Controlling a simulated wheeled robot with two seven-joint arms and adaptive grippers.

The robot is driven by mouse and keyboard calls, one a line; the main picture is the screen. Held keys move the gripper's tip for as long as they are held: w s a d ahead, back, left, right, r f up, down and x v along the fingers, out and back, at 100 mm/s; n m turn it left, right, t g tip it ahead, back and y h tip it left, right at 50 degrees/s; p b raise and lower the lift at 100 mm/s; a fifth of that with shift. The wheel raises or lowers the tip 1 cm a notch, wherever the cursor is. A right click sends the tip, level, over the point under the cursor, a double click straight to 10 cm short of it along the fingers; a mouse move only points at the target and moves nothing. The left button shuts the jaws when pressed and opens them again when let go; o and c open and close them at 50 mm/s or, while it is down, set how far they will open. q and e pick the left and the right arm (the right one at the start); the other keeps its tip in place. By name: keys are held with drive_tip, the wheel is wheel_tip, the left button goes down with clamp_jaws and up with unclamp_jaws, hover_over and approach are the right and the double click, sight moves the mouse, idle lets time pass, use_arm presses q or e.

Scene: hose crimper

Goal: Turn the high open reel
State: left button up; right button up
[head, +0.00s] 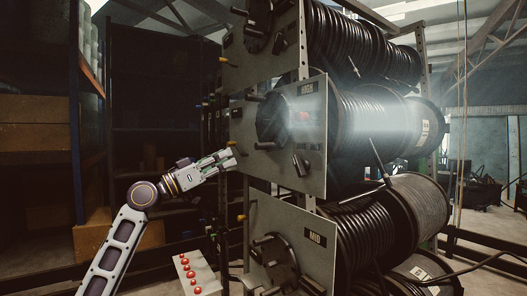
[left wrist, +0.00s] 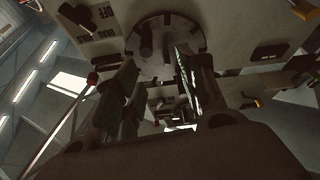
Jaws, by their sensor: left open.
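A reel (head: 375,118) wound with dark hose is mounted behind a grey plate (head: 315,165) at mid-height. My left gripper (head: 230,158) is open and empty by the plate's left edge, below the hub. In the left wrist view, a round disc (left wrist: 175,62) with an upright peg (left wrist: 146,38) lies beyond the open fingers (left wrist: 158,90). Contact cannot be told. My right gripper is not in view.
Another reel (head: 365,45) is above, and one with a plate labelled MID (head: 314,237) is below. Levers project from the plates. A box with red buttons (head: 195,275) stands at the bottom. Shelves (head: 150,110) fill the left background.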

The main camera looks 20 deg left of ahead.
sight(256, 149)
use_arm(q)
drive_tip(key=m, duration=0.2)
drive_tip(key=m+g+h, duration=0.1)
drive_tip(key=m, duration=0.1)
drive_tip(key=f+m+g, duration=0.1)
drive_tip(key=m, duration=0.1)
drive_tip(key=shift+s+d+m+h, duration=0.25)
drive_tip(key=shift+d+m+h, duration=0.1)
drive_tip(key=shift+m+h, duration=0.05)
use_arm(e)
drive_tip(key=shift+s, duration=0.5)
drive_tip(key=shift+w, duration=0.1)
use_arm(q)
drive_tip(key=p+x, duration=0.3)
drive_tip(key=x, duration=0.6)
drive_tip(key=shift+s+r+p, duration=0.1)
drive_tip(key=shift+r+p, duration=0.1)
drive_tip(key=shift+p, duration=0.2)
drive_tip(key=p+x, duration=0.1)
drive_tip(key=x, duration=0.1)
drive_tip(key=shift+w+d+r, duration=0.1)
drive_tip(key=shift+w+d, duration=0.1)
drive_tip(key=shift+w, duration=0.05)
drive_tip(key=shift+p+x, duration=0.45)
drive_tip(key=shift+x, duration=0.6)
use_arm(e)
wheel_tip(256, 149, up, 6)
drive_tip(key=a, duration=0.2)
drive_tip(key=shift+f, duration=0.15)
